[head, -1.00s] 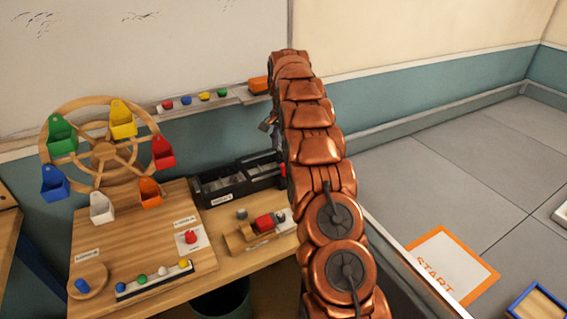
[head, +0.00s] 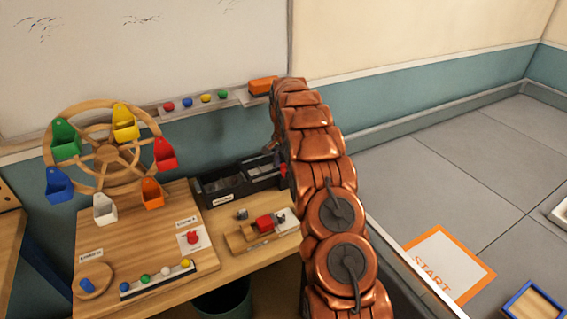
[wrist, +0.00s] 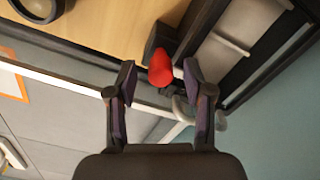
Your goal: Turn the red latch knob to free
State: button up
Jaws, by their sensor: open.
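The red latch knob (head: 192,237) sits on a small white plate on the wooden board (head: 140,225), right of the wheel's base. It is not clearly in the wrist view. My gripper (wrist: 160,75) is open, its two fingers apart. In the wrist view a different red, rounded piece (wrist: 160,66) shows between and beyond the fingertips, beside a black tray. In the head view my gripper is mostly hidden behind my copper arm, above the black tray and to the right of the latch knob.
A wooden wheel (head: 107,152) with coloured buckets stands behind the board. A blue knob (head: 87,285) and a strip of coloured balls (head: 157,279) are at the front. A black tray (head: 238,178) and a wooden block with a red part (head: 264,224) lie to the right.

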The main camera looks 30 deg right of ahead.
grip_shut()
dwell(0.4)
